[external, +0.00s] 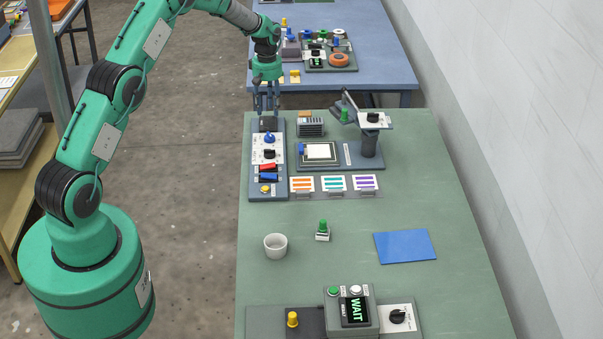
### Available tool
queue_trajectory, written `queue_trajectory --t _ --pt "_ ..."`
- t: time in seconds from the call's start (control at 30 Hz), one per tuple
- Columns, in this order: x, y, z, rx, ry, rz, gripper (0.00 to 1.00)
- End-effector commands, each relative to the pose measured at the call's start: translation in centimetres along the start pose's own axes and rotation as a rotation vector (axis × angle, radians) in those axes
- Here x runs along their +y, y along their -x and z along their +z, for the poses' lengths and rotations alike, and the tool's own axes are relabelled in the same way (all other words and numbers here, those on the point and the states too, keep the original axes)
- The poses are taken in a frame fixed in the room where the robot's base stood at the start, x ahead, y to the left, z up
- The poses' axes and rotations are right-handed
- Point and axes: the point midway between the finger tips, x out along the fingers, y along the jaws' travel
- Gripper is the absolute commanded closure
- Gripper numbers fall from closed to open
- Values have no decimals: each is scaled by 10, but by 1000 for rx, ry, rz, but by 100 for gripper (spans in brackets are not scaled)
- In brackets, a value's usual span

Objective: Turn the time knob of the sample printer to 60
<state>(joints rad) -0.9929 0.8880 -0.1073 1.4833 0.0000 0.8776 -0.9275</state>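Three black knobs show, and their labels are too small to read, so I cannot tell which is the time knob. One black knob (397,316) sits on a white dial plate beside the WAIT display at the front. Another knob (269,154) is on the narrow control panel (254,188) at the back left of the green table. The third knob (373,117) is on top of the press with a dark column (369,146). My gripper (266,110) points down over the far end of the narrow panel, fingers apart, with nothing visibly held. Whether it touches the panel is unclear.
A white cup (275,247), a green-handled stamp (322,231) and a blue sheet (404,246) lie mid-table. Three striped cards (334,183) lie before the press. The WAIT unit (354,311) stands at the front. A wall (500,110) bounds the right.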

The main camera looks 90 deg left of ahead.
Motion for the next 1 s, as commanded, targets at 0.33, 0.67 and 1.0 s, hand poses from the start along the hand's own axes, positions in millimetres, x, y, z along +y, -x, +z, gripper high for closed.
queue_trajectory --t 0.33,0.67,1.0 --pt "-1 -56 1 -1 0 -2 60" --pt "0 -98 0 -1 0 -1 60" --pt "0 -111 0 1 0 1 60"
